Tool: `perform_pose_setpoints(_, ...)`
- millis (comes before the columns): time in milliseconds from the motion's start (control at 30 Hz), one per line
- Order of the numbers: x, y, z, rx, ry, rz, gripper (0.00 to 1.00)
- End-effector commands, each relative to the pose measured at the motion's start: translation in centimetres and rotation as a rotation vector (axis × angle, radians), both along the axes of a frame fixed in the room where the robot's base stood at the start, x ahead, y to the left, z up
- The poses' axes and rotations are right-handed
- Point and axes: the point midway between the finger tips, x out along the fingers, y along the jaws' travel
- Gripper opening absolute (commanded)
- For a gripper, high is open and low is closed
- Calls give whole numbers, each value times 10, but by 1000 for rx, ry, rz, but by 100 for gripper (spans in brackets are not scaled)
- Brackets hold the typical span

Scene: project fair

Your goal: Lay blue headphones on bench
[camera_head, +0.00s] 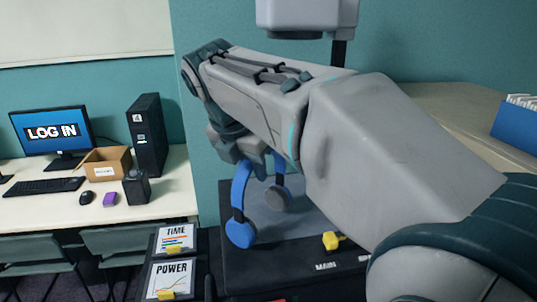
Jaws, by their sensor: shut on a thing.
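The blue headphones (238,198) hang below my gripper (252,166) in the head view, with one blue ear cup low on the left and a grey one to the right. My gripper is shut on their headband; the fingertips are partly hidden by the headphones and my wrist. The headphones are in front of a dark bench or panel top (300,262) marked "MAIN". I cannot tell whether the lower ear cup touches that surface. No other surface is named as the bench in view.
A yellow piece (333,240) sits on the dark top. "TIME" (174,240) and "POWER" (171,278) cards stand left of it. A white desk (60,212) with monitor, open box, tower and small items is at far left. Blue folder box (516,124) is at right. My arm hides much of the right side.

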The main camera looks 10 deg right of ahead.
Motion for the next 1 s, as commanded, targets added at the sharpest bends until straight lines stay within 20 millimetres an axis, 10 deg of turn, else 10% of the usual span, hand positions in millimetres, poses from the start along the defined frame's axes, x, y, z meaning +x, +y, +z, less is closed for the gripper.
perform_pose_setpoints(300, 50, -49, 2, 1, -1, -1, 0)
perform_pose_setpoints(1000, 87, -86, -15, 0, -1, 3, 0)
